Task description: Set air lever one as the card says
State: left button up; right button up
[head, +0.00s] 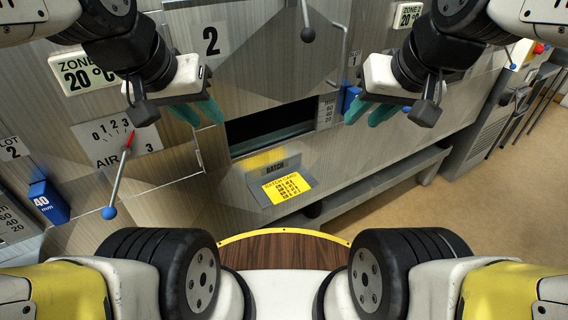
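A yellow batch card (286,188) sits in a holder below the dark slot; its lines are too small to read. The left air plate (95,150) is marked 0 to 3 and "AIR 3". Its lever (118,178) has a red tip near the 3 mark and a blue ball at its lower end. Another lever's dark ball (308,34) hangs at the top centre, its plate out of view. No plate marked air one is visible. My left gripper (197,112) is open and empty, right of the air plate. My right gripper (370,112) is open and empty before the right panel.
A dark slot opening (270,125) lies between the grippers. A blue 40 mm block (48,201) is at the left, and another blue block (350,99) is partly behind my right gripper. A grey ledge (385,180) runs along the lower front. Open floor (460,225) lies at the right.

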aim_at(513, 66)
jog(key=z, duration=1.5)
jog(key=i+l, duration=0.15)
jog(key=i, duration=0.3)
jog(key=i+l, duration=0.2)
jog(key=i, duration=0.3)
jog(key=i+l, duration=0.15)
jog(key=i, duration=0.3)
jog(key=i+l+u, duration=0.1)
jog(key=i, duration=0.4)
jog(key=i+l, duration=0.25)
jog(key=i, duration=0.2)
jog(key=i+l, duration=0.25)
jog(key=i, duration=0.25)
jog(key=i+l, duration=0.2)
jog(key=i, duration=0.25)
jog(key=j+u, duration=0.05)
